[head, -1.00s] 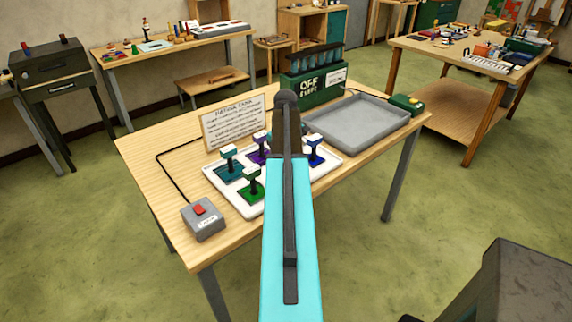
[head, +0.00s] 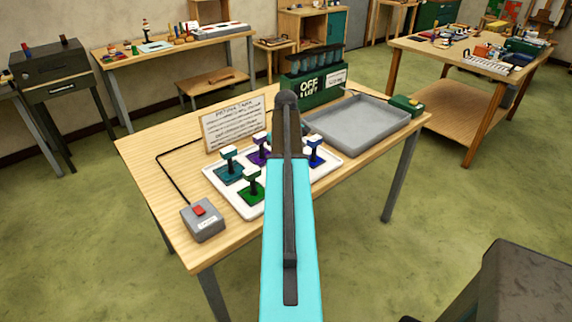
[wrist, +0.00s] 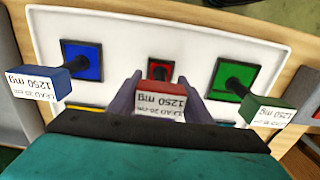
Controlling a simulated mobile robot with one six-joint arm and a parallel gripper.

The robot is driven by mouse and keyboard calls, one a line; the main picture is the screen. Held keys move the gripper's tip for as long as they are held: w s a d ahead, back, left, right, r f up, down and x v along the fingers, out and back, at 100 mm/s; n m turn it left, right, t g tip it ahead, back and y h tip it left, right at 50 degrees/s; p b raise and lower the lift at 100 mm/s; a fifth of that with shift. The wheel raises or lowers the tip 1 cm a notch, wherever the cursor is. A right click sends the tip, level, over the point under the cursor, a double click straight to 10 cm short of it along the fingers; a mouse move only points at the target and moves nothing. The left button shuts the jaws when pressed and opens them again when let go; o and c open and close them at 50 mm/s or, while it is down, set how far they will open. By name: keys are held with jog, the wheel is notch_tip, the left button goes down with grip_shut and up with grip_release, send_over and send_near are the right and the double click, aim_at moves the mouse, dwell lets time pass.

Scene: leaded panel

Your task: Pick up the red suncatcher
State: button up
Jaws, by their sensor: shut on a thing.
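In the wrist view the red suncatcher (wrist: 153,70) has a small red pane with a dark border, and above it a red-topped block labelled "1250 mg". My gripper (wrist: 160,95) is shut on this block, one grey finger on each side. The pane shows beyond the block, over the white tray (wrist: 195,32); I cannot tell if it touches the tray. In the head view my arm hides the red suncatcher and the fingers.
The blue suncatcher (wrist: 82,60) is to the left and the green one (wrist: 232,80) to the right in the wrist view. In the head view a grey switch box (head: 203,222), a sign (head: 235,122) and an empty grey basin (head: 362,122) share the table.

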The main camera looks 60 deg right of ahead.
jog(key=shift+r, duration=0.15)
jog(key=shift+r+b, duration=0.85)
jog(key=shift+r, duration=0.75)
jog(key=s+a+r+b, duration=0.1)
jog(key=s+a+b, duration=0.2)
jog(key=s+a, duration=0.8)
jog(key=shift+a+r+b, duration=0.25)
jog(key=shift+a+b, duration=0.1)
jog(key=shift+s, duration=0.1)
